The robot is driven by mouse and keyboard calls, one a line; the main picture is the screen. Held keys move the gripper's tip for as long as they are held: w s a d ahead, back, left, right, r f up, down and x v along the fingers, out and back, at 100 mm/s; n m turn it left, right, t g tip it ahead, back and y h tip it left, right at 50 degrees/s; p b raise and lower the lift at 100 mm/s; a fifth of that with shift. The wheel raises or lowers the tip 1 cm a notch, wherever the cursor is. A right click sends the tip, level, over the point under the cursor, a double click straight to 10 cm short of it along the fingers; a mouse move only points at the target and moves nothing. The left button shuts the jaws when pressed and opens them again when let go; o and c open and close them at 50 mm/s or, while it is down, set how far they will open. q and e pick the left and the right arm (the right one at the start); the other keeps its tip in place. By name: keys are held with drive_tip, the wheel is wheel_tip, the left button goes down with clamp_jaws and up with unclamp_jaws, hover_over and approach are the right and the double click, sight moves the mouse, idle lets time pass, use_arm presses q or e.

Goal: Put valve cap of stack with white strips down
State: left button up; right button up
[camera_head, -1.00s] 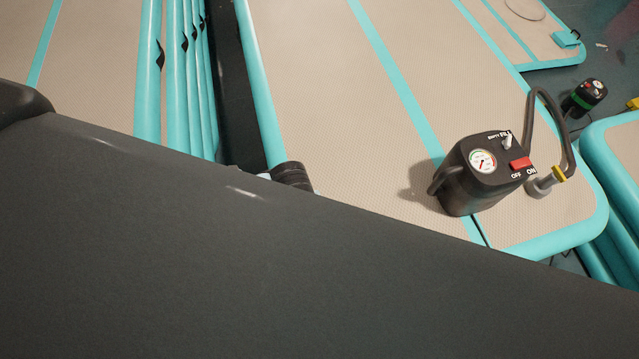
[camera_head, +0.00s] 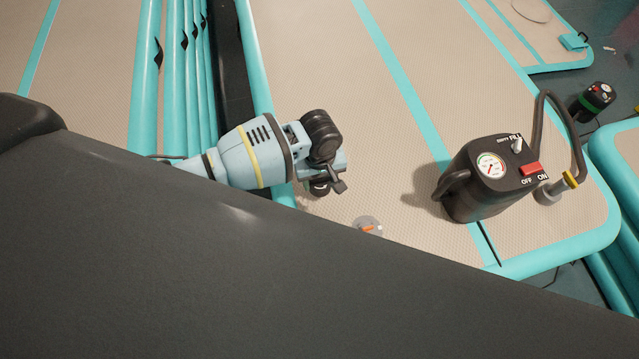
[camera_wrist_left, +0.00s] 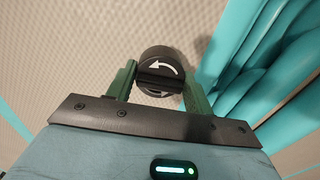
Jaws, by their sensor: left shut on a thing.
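The valve cap (camera_wrist_left: 160,68) is a round black cap with white curved arrows and a raised bar across its top. In the left wrist view it sits between the green fingers of my left gripper (camera_wrist_left: 158,88), which is shut on it. In the head view my left gripper (camera_head: 335,186) is over the tan top of the track (camera_head: 400,130), left of an open grey valve (camera_head: 367,226) with an orange part inside. The cap is too small and partly hidden there to make out clearly. My right gripper is out of view.
A black pump (camera_head: 482,180) with gauge, red switch and hose stands on the track, right of the open valve. A second pump (camera_head: 595,98) is at the far right. Several upright turquoise-edged tracks (camera_head: 180,80) stand at left. My large dark arm link covers the lower part.

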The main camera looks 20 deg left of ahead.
sight(319, 182)
use_arm(q)
drive_tip(key=shift+s+f, duration=0.15)
drive_tip(key=shift+f, duration=1.3)
drive_tip(key=shift+f, duration=0.15)
drive_tip(key=o, duration=0.9)
drive_tip(key=shift+o, duration=0.2)
wheel_tip(319, 182, up, 12)
drive_tip(key=shift+f+p, duration=0.25)
drive_tip(key=shift+p, duration=0.9)
drive_tip(key=shift+a+r, duration=0.1)
drive_tip(key=shift+r, duration=0.3)
